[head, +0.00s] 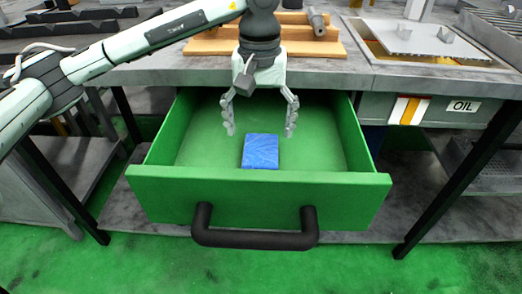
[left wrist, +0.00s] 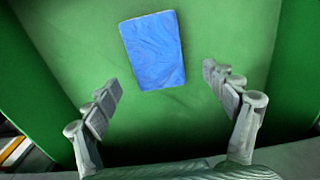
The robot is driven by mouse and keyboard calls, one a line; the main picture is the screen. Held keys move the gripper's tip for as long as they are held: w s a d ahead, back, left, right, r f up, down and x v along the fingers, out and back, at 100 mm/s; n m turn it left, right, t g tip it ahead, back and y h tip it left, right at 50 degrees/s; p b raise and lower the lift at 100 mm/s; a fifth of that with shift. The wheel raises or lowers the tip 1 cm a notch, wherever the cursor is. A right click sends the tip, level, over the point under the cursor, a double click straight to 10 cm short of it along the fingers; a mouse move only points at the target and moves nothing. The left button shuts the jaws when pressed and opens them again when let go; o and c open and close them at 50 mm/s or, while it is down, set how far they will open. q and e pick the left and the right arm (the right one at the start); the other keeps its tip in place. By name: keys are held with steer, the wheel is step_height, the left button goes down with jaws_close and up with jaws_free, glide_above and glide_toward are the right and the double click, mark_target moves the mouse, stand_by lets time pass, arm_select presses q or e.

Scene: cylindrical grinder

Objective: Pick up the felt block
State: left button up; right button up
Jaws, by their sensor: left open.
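The felt block (head: 260,151) is a blue rectangular piece lying flat on the floor of an open green drawer (head: 262,199). In the left wrist view the felt block (left wrist: 153,50) lies beyond the fingertips, a little left of the middle between them. My left gripper (head: 260,131) points down into the drawer, open and empty, its two fingers spread wide above and behind the block. Its fingers also show in the left wrist view (left wrist: 160,88), apart from the block. My right gripper is not in view.
The drawer's front wall has a black handle (head: 255,239). The workbench top (head: 350,70) overhangs the drawer behind my gripper. Wooden boards (head: 300,45) lie on the bench. An OIL-labelled box (head: 464,106) is at the right. The drawer floor around the block is clear.

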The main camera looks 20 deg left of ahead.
mark_target(261, 143)
arm_select(q)
step_height(261, 143, down, 3)
steer(key=shift+w+r, duration=0.1)
steer(key=shift+f, duration=0.55)
steer(key=shift+d, duration=0.1)
steer(key=c, duration=1.1)
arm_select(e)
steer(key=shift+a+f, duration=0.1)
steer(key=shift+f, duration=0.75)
